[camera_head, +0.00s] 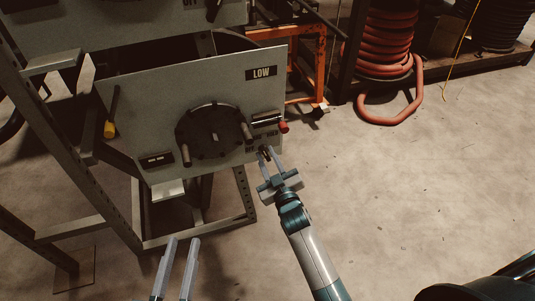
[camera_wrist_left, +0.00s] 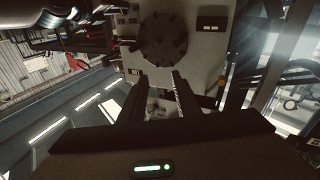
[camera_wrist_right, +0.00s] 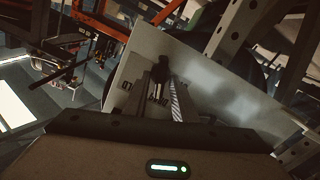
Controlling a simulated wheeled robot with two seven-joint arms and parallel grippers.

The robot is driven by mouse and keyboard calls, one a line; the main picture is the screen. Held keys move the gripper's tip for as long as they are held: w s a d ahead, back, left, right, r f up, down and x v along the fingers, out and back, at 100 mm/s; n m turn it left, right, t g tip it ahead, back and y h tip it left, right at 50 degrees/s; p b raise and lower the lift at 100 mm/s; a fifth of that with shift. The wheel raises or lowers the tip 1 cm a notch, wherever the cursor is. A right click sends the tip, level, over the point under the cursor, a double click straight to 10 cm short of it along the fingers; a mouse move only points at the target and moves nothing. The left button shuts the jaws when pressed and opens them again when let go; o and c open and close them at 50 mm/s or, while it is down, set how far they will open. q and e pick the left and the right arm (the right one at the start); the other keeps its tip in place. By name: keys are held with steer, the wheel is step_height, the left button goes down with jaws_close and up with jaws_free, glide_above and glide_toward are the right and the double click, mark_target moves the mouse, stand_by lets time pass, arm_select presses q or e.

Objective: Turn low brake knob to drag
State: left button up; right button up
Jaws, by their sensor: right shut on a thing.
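The grey LOW panel (camera_head: 155,90) stands on a metal frame, with a LOW label (camera_head: 261,73) at its upper right. A small dark brake knob (camera_wrist_right: 160,74) sits at the panel's lower right corner. My right gripper (camera_head: 266,152) is shut on this knob, and its fingers hide part of it. The knob's setting cannot be read; the lettering beside it is too small. My left gripper (camera_head: 183,241) is open and empty, in front of and below the panel. In the left wrist view its fingers stand apart.
A round dark wheel (camera_head: 213,133) with handles is at the panel's middle. A red-tipped lever (camera_head: 283,127) sticks out just above the right gripper. A yellow-handled tool (camera_head: 110,129) hangs at left. A red hose coil (camera_head: 385,45) stands behind.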

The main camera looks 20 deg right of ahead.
arm_select(q)
steer(key=shift+a+f+g+y+p, duration=0.25)
steer(key=shift+f+g, duration=0.3)
steer(key=shift+f, duration=0.5)
steer(key=shift+a+f+g+y+p, duration=0.2)
steer(key=shift+f+g, duration=0.35)
steer(key=shift+f, duration=0.45)
arm_select(e)
steer(key=shift+n, duration=1.1)
steer(key=o, duration=0.7)
arm_select(q)
steer(key=shift+d, duration=0.1)
arm_select(e)
steer(key=shift+s, duration=0.2)
